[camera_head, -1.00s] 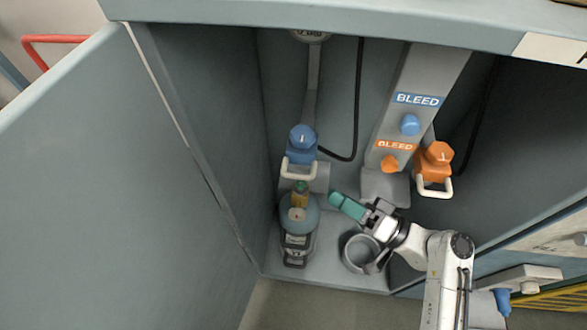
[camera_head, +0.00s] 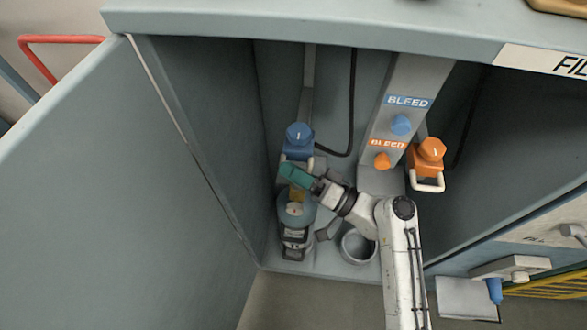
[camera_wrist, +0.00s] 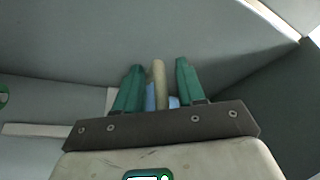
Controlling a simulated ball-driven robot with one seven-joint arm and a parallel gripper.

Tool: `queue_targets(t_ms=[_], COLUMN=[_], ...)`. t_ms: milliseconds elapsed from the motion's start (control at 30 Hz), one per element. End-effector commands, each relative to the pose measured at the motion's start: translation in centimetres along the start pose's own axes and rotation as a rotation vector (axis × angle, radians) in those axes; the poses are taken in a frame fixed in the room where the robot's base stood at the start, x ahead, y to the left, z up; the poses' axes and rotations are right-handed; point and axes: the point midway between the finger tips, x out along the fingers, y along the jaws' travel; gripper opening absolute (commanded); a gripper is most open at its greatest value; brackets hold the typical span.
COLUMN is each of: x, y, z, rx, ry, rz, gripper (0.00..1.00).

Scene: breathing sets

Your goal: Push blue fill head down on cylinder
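The blue fill head (camera_head: 299,136) hangs in the left of the cabinet, directly above the grey-blue cylinder (camera_head: 294,238), which stands upright on the cabinet floor. My gripper (camera_head: 290,176) is at the front of the fill head, just above the cylinder, and hides the cylinder's valve and most of the head's handle in the head view. In the wrist view my two green fingers (camera_wrist: 157,88) are apart. The cream handle (camera_wrist: 159,84) stands between them with a gap on each side, and a bit of blue shows behind it.
The orange fill head (camera_head: 428,155) hangs to the right, and an empty round holder (camera_head: 358,247) stands on the floor right of the cylinder. Blue (camera_head: 401,125) and orange (camera_head: 382,161) bleed knobs sit on the sloped panel. The cabinet's left wall is close to the cylinder.

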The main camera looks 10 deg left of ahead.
Motion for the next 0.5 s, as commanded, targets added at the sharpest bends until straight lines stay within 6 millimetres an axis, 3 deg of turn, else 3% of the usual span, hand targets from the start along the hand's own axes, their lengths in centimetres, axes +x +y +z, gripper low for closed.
queue_targets(t_ms=[67, 500], x=[-0.01, -0.04], y=[0.0, 0.01], z=[0.0, -0.02], rx=[0.0, 0.0], ry=[0.0, 0.0], rz=[0.0, 0.0], gripper=[0.39, 0.0])
